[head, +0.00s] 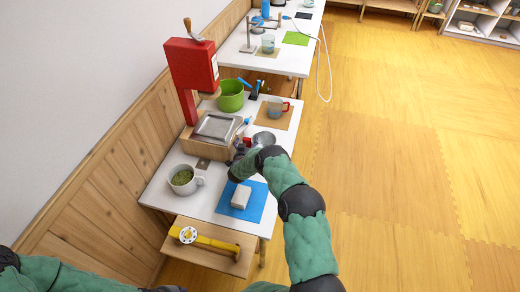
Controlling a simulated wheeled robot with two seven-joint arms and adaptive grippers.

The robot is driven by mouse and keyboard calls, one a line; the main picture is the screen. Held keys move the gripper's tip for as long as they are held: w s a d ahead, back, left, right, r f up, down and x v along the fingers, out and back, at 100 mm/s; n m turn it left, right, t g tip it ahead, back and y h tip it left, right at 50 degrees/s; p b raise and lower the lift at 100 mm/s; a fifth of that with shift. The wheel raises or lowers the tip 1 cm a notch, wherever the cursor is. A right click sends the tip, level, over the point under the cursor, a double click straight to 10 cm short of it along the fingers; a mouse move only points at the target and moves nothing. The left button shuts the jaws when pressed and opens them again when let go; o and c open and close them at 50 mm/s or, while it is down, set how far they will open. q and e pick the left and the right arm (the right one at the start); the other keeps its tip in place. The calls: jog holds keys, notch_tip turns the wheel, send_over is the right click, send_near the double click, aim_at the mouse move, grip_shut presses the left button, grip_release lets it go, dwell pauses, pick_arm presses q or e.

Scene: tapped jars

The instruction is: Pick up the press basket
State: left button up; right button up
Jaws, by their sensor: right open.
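My right arm reaches in from the bottom, over the near white table. Its dark gripper (240,151) is open beside the wooden block with the metal top, low over the table. A grey round metal bowl (264,138) sits just beyond the gripper and may be the press basket; I cannot tell for sure. Part of it is hidden by my wrist. A small red piece (247,141) shows by the gripper. My left arm shows only at the bottom left edge, and its gripper is out of view.
A red press-like box (191,66) stands at the wall. Nearby are a green pot (231,96), a glass cup with a red handle (277,108), a mug with green contents (184,180), a pale block (241,197) on a blue mat (256,207), and a yellow tool (205,239).

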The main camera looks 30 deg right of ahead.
jog(key=shift+w+d, duration=0.1)
jog(key=c, duration=1.5)
jog(key=shift+r, duration=0.15)
